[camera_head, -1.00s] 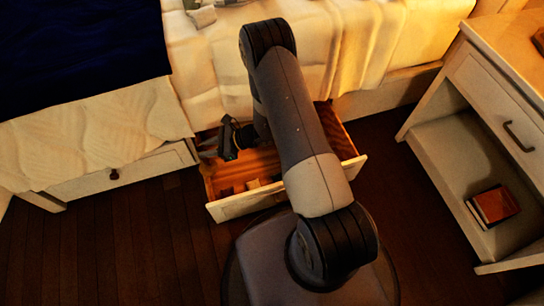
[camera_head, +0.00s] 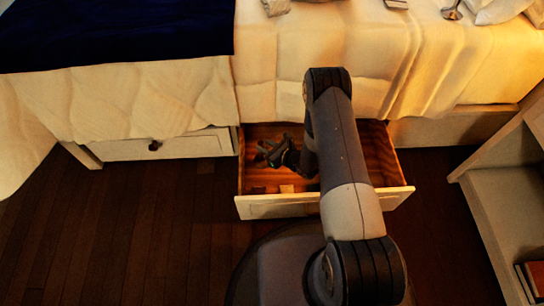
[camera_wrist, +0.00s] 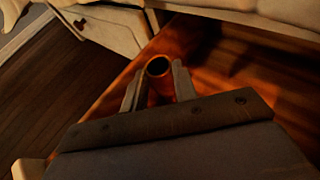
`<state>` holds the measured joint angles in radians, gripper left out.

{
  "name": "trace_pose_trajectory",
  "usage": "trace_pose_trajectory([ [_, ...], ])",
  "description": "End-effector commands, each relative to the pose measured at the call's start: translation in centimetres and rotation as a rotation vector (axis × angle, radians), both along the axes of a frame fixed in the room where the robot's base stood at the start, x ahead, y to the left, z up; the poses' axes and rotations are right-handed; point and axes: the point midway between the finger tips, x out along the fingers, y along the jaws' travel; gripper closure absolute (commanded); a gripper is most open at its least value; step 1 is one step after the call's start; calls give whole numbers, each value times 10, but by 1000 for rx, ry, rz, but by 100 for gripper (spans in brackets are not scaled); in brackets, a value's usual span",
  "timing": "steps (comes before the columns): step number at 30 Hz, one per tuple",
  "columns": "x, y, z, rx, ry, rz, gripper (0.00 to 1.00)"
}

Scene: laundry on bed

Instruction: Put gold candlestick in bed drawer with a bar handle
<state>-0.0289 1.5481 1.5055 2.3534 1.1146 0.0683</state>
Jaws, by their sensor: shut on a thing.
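In the head view, the open bed drawer (camera_head: 275,208) sticks out below the bed, with a pale front and orange-brown wooden inside. Its handle is not visible. My gripper (camera_head: 265,151) is over the left part of the drawer's inside, partly behind my arm. In the wrist view, my gripper (camera_wrist: 157,78) is shut on the gold candlestick (camera_wrist: 158,68), a round orange-gold tube with a dark open end, between the fingers. The drawer's wooden inside (camera_wrist: 118,98) shows around it. I cannot tell whether the candlestick touches the drawer floor.
A nightstand (camera_head: 500,205) with an open shelf stands at right. The wooden floor (camera_head: 130,230) at front left is clear.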

Motion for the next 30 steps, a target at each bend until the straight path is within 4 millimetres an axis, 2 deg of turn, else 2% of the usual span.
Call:
trace_pose_trajectory([
  [1,0,0,-10,1,-1,0,100],
  [7,0,0,-24,1,-2,0,100],
  [13,0,0,-52,0,-1,1,100],
  [26,0,0,-58,1,-2,0,100],
  [27,0,0,-56,0,-1,1,70],
  [30,0,0,-56,0,-1,1,61],
])
